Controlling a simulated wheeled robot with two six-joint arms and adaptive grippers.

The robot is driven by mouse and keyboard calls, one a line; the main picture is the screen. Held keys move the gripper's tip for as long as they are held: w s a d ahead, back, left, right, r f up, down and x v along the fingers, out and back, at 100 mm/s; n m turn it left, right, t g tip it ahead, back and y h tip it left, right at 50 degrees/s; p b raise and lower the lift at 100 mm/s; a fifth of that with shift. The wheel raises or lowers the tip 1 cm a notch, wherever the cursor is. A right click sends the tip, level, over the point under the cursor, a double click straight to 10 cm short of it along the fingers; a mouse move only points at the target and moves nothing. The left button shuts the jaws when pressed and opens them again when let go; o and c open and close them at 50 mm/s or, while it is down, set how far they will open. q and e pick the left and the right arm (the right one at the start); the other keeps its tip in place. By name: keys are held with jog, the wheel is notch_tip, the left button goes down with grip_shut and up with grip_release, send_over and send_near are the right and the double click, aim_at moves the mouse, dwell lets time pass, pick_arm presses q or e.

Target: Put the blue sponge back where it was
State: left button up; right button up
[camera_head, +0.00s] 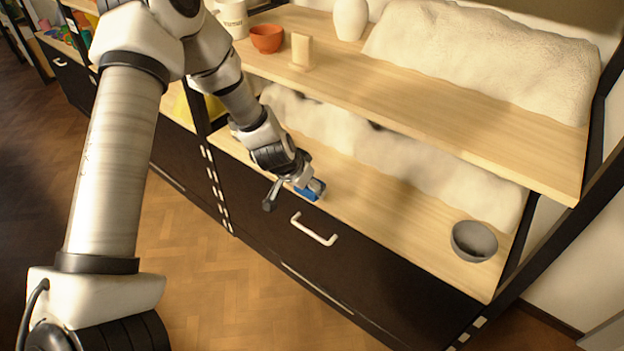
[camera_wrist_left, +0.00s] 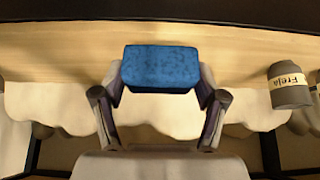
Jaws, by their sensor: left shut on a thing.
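The blue sponge (camera_head: 307,193) is at the front edge of the lower shelf (camera_head: 375,215) in the head view, partly covered by my left gripper (camera_head: 297,191). In the left wrist view the sponge (camera_wrist_left: 161,66) is a plain blue block between the two fingers of my left gripper (camera_wrist_left: 160,82), which is shut on it. Pale wood shows behind the sponge there. I cannot tell whether the sponge touches the shelf. My right gripper is in neither view.
A grey bowl (camera_head: 474,242) stands at the lower shelf's right end. The upper shelf (camera_head: 440,108) overhangs; it bears an orange bowl (camera_head: 266,39) and a white vase (camera_head: 350,19). A drawer handle (camera_head: 314,230) juts out below. A labelled grey jar (camera_wrist_left: 290,88) shows in the wrist view.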

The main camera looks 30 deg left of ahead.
pick_arm(q)
jog(key=w+a, duration=0.1)
jog(key=w, duration=0.1)
jog(key=w+a, duration=0.1)
jog(key=w, duration=0.1)
jog(key=w+a, duration=0.1)
jog(key=w, duration=0.1)
jog(key=shift+w+a+f+p, duration=0.3)
jog(key=shift+w+f, duration=0.05)
jog(key=shift+w, duration=0.05)
jog(key=f+b, duration=0.4)
jog(key=shift+w+a, duration=0.1)
jog(key=shift+w, duration=0.2)
jog(key=shift+c, duration=0.4)
jog(key=shift+r, duration=0.2)
jog(key=shift+f, duration=0.2)
jog(key=o, duration=1.1)
jog(key=shift+r, duration=0.15)
